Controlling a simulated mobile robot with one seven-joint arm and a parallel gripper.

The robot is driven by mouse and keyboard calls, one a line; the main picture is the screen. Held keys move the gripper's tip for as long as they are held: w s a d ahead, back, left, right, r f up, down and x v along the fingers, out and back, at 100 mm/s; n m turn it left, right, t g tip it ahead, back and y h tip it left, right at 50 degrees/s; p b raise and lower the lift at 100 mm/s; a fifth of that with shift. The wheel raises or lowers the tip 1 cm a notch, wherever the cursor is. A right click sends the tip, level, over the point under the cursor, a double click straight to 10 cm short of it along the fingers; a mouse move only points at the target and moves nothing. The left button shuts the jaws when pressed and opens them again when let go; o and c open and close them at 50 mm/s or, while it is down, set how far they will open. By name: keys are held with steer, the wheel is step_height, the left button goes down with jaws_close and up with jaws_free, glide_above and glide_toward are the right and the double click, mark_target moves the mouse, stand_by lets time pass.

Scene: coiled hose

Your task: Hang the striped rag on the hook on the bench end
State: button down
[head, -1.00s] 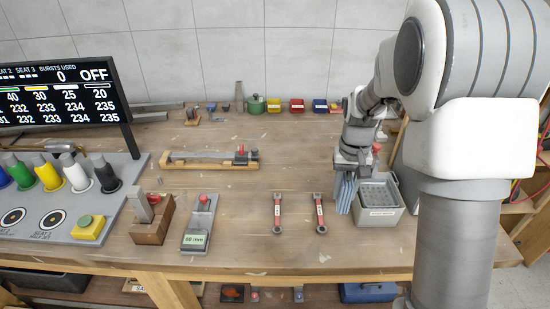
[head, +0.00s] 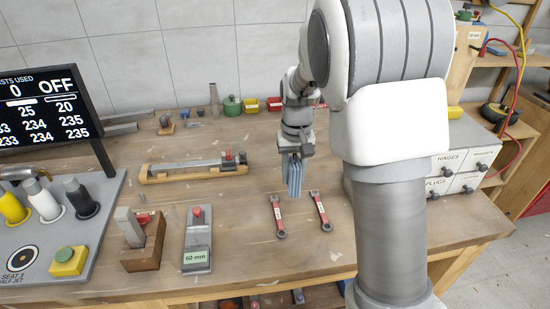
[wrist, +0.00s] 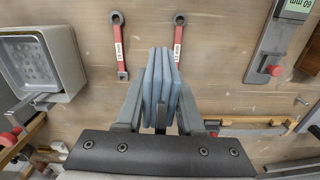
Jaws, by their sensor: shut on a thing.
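The striped rag (head: 294,176) is blue-grey and hangs in folds from my gripper (head: 294,150), above the bench top. In the wrist view the rag (wrist: 162,85) is pinched between the two fingers of my gripper (wrist: 160,122). The workbench (head: 230,240) has a wooden top. Its right end is partly hidden behind my arm in the head view. I cannot make out the hook in any view.
Two red wrenches (head: 278,215) (head: 319,210) lie just in front of the rag. A grey bin (wrist: 40,62) shows in the wrist view. A labelled drawer cabinet (head: 460,165) stands at the right. A 60 mm gauge (head: 197,240) and a wooden block (head: 145,250) are at the front left.

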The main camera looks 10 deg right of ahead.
steer(key=shift+w, duration=0.1)
stand_by(0.3)
steer(key=shift+w+f+p, duration=0.25)
steer(key=shift+w+f, duration=2.4)
steer(key=shift+w, duration=0.25)
steer(key=shift+w+f+p, duration=0.25)
steer(key=shift+w+f, duration=2.35)
steer(key=shift+w, duration=0.3)
steer(key=shift+f, duration=0.1)
steer(key=shift+f, duration=0.2)
steer(key=c, duration=0.5)
jaws_free()
steer(key=shift+r, duration=0.1)
